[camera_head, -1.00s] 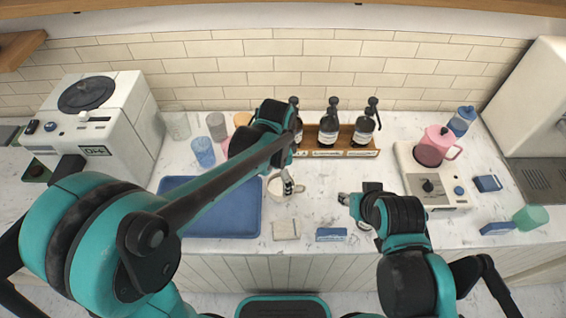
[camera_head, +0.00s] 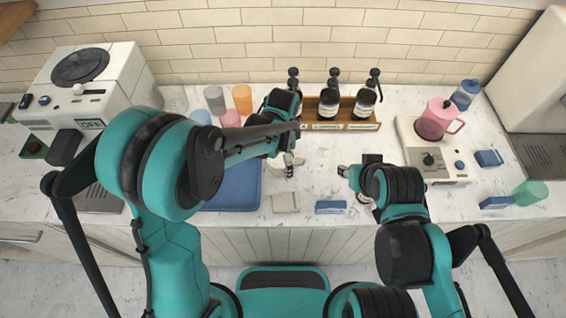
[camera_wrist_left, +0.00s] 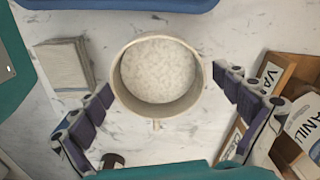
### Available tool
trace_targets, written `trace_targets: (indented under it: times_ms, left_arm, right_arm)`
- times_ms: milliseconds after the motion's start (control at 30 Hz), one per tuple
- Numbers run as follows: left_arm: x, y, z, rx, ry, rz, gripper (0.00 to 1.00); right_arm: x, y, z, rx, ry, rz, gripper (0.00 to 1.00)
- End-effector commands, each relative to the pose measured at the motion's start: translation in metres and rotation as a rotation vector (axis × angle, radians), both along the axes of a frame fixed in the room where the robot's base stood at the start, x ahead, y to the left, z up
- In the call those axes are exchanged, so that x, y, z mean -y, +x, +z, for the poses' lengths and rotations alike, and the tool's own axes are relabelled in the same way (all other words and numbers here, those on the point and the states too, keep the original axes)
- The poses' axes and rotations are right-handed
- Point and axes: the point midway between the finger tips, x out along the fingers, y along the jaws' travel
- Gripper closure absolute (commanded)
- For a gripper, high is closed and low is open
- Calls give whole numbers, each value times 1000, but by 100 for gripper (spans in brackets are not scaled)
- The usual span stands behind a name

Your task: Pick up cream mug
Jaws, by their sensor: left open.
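The cream mug (camera_wrist_left: 126,101) stands upright on the marble counter in the left wrist view, filled with pale, frothy-looking contents. Its handle (camera_wrist_left: 156,125) points toward the bottom of that view. My left gripper (camera_wrist_left: 164,83) is open, with one finger on each side of the mug and visible gaps between fingers and wall. In the head view my left gripper (camera_head: 289,166) and forearm hide most of the mug (camera_head: 273,172). My right gripper (camera_head: 351,185) is to the right of the mug, its fingertips apart, with nothing seen between them.
A blue tray (camera_head: 234,188) lies left of the mug. A beige square stack (camera_head: 286,203) and a blue block (camera_head: 330,207) lie in front. A wooden rack (camera_head: 345,126) with dark bottles stands behind. Several cups, including an orange one (camera_head: 242,99), stand back left.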

Motion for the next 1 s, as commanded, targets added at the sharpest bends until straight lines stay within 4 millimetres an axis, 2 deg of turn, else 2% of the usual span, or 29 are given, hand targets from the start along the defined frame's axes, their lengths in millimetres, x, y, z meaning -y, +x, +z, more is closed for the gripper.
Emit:
trace_targets:
  times_ms: [33,267,667,767,900,933,1000]
  left_arm:
    - [0,0,0,0,0,0,6]
    - [0,0,0,0,0,1,67]
    - [0,0,6,0,0,1,67]
    - [0,0,17,0,0,1,67]
    - [0,0,42,0,0,1,67]
    - [2,-1,48,0,0,-1,67]
    - [20,-8,55,0,0,-6,67]
  right_arm:
    - [0,0,0,0,0,0,60]
    - [0,0,0,0,0,0,60]
    - [0,0,2,0,0,0,60]
    - [0,0,6,0,0,0,60]
    - [0,0,14,0,0,0,60]
    - [0,0,16,0,0,0,60]
    - [0,0,18,0,0,0,60]
